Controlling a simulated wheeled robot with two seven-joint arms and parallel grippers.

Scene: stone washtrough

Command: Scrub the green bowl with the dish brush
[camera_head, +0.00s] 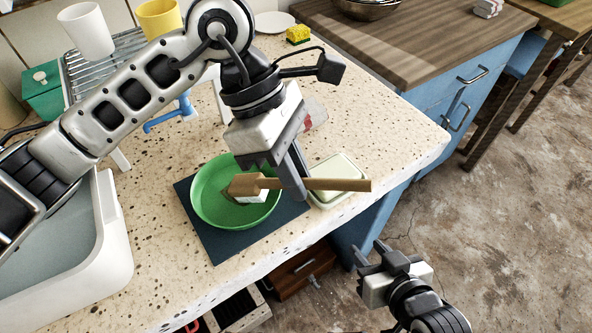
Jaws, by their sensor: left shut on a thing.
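The green bowl (212,215) sits upright on a dark mat (215,247) on the speckled counter. My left gripper (297,188) is shut on the wooden handle of the dish brush (335,185), to the right of the bowl. The brush lies level, its handle pointing right and its head (243,185) over the inside of the bowl. White bristles (251,197) face down; whether they touch the bowl I cannot tell. My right gripper (369,254) is open and empty, in front of the counter's edge over the floor.
A pale green-rimmed dish (340,168) stands right of the bowl, close under the brush handle. A yellow sponge (298,35) and white plate (273,22) are farther back.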

